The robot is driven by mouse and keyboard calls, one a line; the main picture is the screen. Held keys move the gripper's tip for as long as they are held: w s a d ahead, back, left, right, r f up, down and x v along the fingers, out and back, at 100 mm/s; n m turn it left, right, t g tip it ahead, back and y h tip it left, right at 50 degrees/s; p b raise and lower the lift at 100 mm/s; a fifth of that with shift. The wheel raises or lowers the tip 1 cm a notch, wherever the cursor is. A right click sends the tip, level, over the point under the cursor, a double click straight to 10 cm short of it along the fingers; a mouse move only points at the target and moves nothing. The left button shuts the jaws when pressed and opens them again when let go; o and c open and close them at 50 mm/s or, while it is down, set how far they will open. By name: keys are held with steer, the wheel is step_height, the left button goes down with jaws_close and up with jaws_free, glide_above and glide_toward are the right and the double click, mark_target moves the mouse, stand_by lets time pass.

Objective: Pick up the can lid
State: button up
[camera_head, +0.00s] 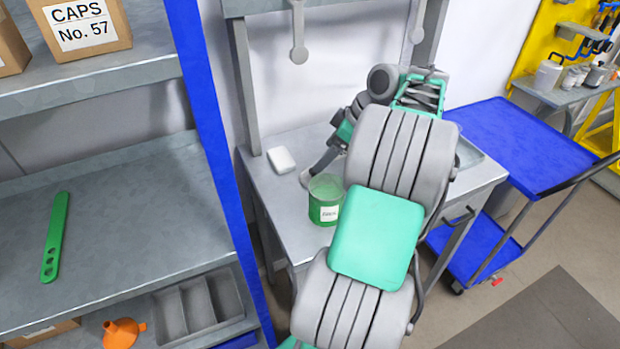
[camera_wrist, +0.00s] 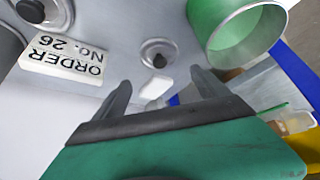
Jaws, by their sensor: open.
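A round, shallow metal disc with a dark knob (camera_wrist: 158,53), which looks like the can lid, shows in the wrist view beyond my fingertips. I cannot make it out in the head view. My gripper (camera_wrist: 159,80) is open, with nothing held between its two fingers; the disc is ahead of them and apart. In the head view my gripper (camera_head: 308,176) is low over the grey table, left of and behind the can. The green can (camera_head: 325,199) stands upright with a white label. The wrist view shows its open rim and hollow inside (camera_wrist: 245,35) at the upper right.
A white block (camera_head: 281,160) lies on the table (camera_head: 270,200); its label reads "ORDER No. 26" in the wrist view (camera_wrist: 65,58). A blue cart (camera_head: 520,145) stands right. Grey paddles (camera_head: 299,52) hang above.

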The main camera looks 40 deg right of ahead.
mark_target(314, 175)
steer(key=x, duration=0.8)
steer(key=shift+s+f, duration=0.1)
steer(key=shift+f, duration=0.3)
steer(key=c, duration=1.1)
steer(key=shift+c, duration=0.2)
